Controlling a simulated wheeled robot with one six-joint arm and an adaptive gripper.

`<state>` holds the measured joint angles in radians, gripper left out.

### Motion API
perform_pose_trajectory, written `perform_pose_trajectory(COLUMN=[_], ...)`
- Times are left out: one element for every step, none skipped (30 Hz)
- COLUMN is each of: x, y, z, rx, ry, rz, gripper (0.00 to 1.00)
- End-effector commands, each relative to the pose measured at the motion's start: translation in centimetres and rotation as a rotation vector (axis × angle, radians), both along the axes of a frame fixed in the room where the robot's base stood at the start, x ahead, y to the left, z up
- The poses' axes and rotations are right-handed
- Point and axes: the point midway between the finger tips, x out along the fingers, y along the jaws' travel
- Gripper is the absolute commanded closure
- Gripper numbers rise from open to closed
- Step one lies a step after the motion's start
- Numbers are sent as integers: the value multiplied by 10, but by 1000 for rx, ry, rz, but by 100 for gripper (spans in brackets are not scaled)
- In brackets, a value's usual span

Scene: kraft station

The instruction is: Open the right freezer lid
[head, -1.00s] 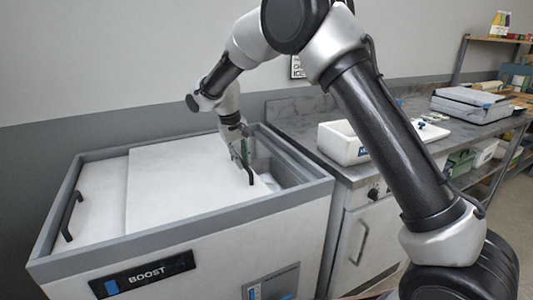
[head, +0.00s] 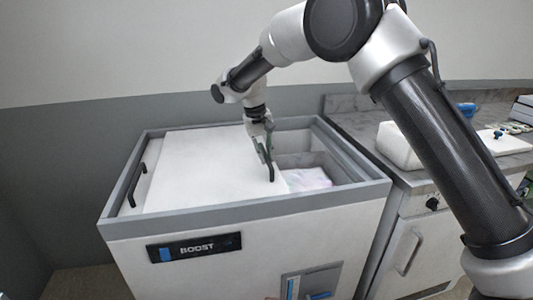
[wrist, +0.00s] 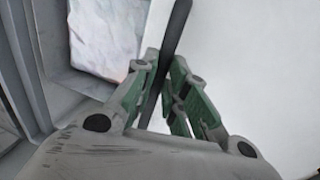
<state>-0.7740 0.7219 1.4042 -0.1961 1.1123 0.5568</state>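The white chest freezer (head: 235,222) has two flat lids with black bar handles. The right lid (head: 205,170) has slid left and lies over most of the left lid, whose handle (head: 137,186) shows at the far left. The freezer's right part is uncovered. My gripper (head: 266,158) is at the right lid's handle (head: 271,172), near the lid's right edge. In the wrist view, the gripper's green-padded fingers (wrist: 163,78) are closed around the black handle bar (wrist: 176,28), one on each side. Part of the bar is hidden by the fingers.
A pale package (head: 305,178) lies inside the open right part, also in the wrist view (wrist: 105,35). The freezer's grey rim (head: 340,194) surrounds the lids. A grey counter (head: 350,126) with a white bin (head: 397,146) adjoins on the right.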

Motion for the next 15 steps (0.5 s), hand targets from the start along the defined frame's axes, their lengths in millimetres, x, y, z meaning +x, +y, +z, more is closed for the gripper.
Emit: perform_pose_trajectory(x=[0, 0, 0, 0, 0, 0, 0, 0, 0, 0, 0, 0, 0, 0, 0], y=[0, 0, 0, 0, 0, 0, 0, 0, 0, 0, 0, 0, 0, 1, 2], z=[0, 0, 0, 0, 0, 0, 0, 0, 0, 0, 0, 1, 2, 4, 7], rx=[0, 0, 0, 0, 0, 0, 0, 0, 0, 0, 0, 0, 1, 2, 2], ry=[0, 0, 0, 0, -1, -1, -1, -1, -1, -1, -1, -1, -1, -2, -2], rz=[0, 0, 0, 0, 0, 0, 0, 0, 0, 0, 0, 0, 0, 0, 1], gripper=[77, 71, 65, 65, 65, 65, 65, 65, 65, 65, 65, 65, 65, 65, 65])
